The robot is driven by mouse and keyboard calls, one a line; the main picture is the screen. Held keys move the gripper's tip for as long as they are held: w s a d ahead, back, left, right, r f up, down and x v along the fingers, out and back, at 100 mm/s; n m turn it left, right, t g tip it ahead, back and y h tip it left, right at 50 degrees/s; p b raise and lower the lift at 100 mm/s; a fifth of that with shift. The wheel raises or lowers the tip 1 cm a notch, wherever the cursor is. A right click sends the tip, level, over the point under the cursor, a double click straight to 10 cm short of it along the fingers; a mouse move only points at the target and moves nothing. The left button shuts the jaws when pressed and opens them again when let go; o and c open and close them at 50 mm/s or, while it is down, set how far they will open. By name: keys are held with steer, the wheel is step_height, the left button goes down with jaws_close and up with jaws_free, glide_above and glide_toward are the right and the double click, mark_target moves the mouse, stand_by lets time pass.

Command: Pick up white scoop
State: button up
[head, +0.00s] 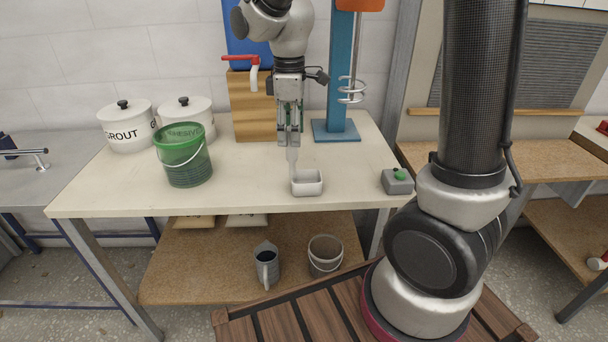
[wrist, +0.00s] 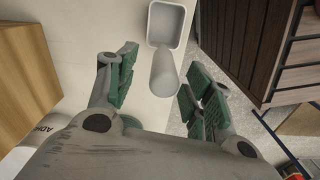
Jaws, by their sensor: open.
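The white scoop (head: 307,184) lies on the cream tabletop, near its front edge, with its square bowl toward the front and its handle pointing back. In the wrist view the scoop (wrist: 165,28) shows its open bowl at the top. Its rounded handle reaches down between the two fingers. My gripper (head: 290,142) points down over the handle end in the head view. The wrist view shows my gripper (wrist: 152,88) open, with green ridged pads on either side of the handle and gaps on both sides. The fingers do not appear to touch it.
A green bucket (head: 184,160) stands left of the scoop, with white lidded pots (head: 127,128) behind it. A grey box with a green button (head: 398,180) sits to the right. A wooden block (head: 250,118) and blue stand (head: 336,131) are behind. The tabletop around the scoop is clear.

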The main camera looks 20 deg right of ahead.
mark_target(292, 150)
steer(key=f, duration=0.5)
steer(key=shift+s+f, duration=0.2)
steer(key=shift+f, duration=0.15)
steer(key=shift+c, duration=0.3)
jaws_close()
